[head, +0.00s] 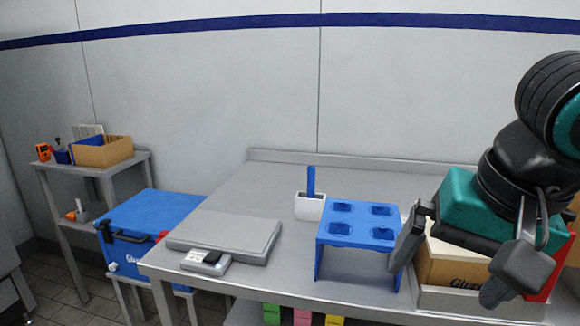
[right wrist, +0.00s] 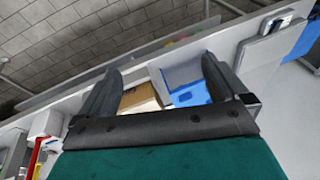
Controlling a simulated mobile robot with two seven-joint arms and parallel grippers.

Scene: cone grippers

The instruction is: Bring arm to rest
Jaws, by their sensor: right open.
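My right arm comes in from the right in the head view. Its teal and black gripper (head: 462,250) hangs above the right part of the steel table (head: 300,268), over a cardboard box (head: 445,268) and beside the blue cone stand (head: 358,222). The right wrist view shows the two dark fingers of this gripper (right wrist: 165,85) spread apart with nothing between them. Past them lie the blue stand (right wrist: 190,92) and the box (right wrist: 141,92). The blue stand has several holders in its top. My left gripper is in neither view.
A grey scale (head: 225,235) with its display (head: 205,261) lies on the table's left. A blue cooler (head: 150,222) and a shelf (head: 92,165) stand further left. A red item (head: 553,262) is at right.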

